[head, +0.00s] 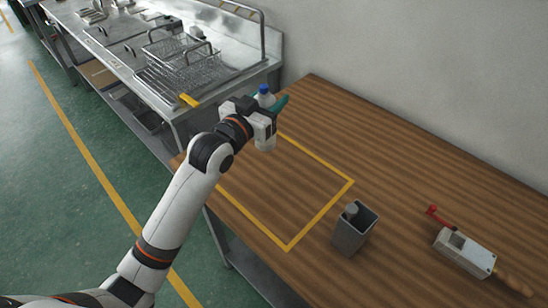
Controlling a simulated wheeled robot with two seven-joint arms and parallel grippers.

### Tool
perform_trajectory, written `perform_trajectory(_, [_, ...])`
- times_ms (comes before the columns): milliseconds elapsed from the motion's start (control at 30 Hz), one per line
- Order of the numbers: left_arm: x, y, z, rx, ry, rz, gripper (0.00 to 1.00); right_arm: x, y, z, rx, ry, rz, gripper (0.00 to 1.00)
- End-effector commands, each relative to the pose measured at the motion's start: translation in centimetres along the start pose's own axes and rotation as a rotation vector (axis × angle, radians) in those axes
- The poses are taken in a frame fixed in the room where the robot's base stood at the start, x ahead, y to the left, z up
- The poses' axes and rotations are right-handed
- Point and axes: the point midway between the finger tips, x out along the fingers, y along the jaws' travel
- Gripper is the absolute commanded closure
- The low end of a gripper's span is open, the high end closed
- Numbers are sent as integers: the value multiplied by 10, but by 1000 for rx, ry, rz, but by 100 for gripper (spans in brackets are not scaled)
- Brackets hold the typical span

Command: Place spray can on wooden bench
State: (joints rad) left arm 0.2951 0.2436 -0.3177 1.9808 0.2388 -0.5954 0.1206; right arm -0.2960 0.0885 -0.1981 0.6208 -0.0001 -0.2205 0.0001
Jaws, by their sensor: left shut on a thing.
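The spray can (265,96), white with a blue cap, is upright at the far left end of the wooden bench (430,185). My left gripper (272,107) is shut around it, with teal fingers at its sides. The gripper and wrist hide most of the can's body. Its pale lower end shows under the gripper near the far edge of a yellow square outline (320,218) on the bench. I cannot tell whether the can touches the wood. My right gripper is out of view.
A dark grey square container (349,237) stands just right of the yellow outline. A grey device (465,250) with a red lever and wooden handle lies at the right. A steel counter (120,60) with wire baskets (190,75) stands behind left. The outlined area is mostly clear.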

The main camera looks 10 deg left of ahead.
Motion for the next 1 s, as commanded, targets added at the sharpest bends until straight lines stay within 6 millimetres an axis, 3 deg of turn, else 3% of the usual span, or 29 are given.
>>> perform_trajectory(300, [2,1,-49,-2,3,-3,94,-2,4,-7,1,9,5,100])
perform_trajectory(667, [2,1,-91,-1,2,-3,94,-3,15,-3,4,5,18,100])
perform_trajectory(1000, [2,1,-97,0,-2,-4,94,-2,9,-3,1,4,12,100])
